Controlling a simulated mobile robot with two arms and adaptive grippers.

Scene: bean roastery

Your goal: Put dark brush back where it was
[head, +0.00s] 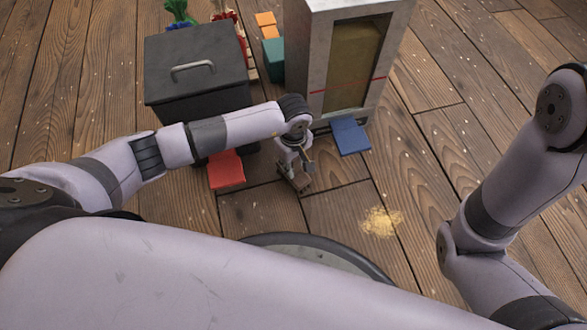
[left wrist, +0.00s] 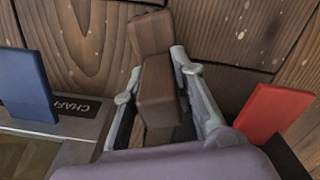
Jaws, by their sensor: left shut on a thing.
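The dark brush (left wrist: 157,88) is a brown, blocky thing between the fingers of my left gripper (left wrist: 152,92) in the left wrist view. The gripper is shut on it. In the head view my left gripper (head: 295,180) points down low over the plank floor, between the red pedal and the blue pedal. The brush is small and mostly hidden by the fingers there. I cannot tell whether it touches the floor. My right arm (head: 500,190) shows at the right, but its gripper is out of the picture.
A black lidded bin (head: 195,60) with a red pedal (head: 227,169) stands left. A grey cabinet (head: 310,70) with a blue pedal (head: 350,136) stands right of it; a CHAFF label (left wrist: 72,106) shows near the blue pedal. Yellow chaff (head: 381,221) lies on open floor.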

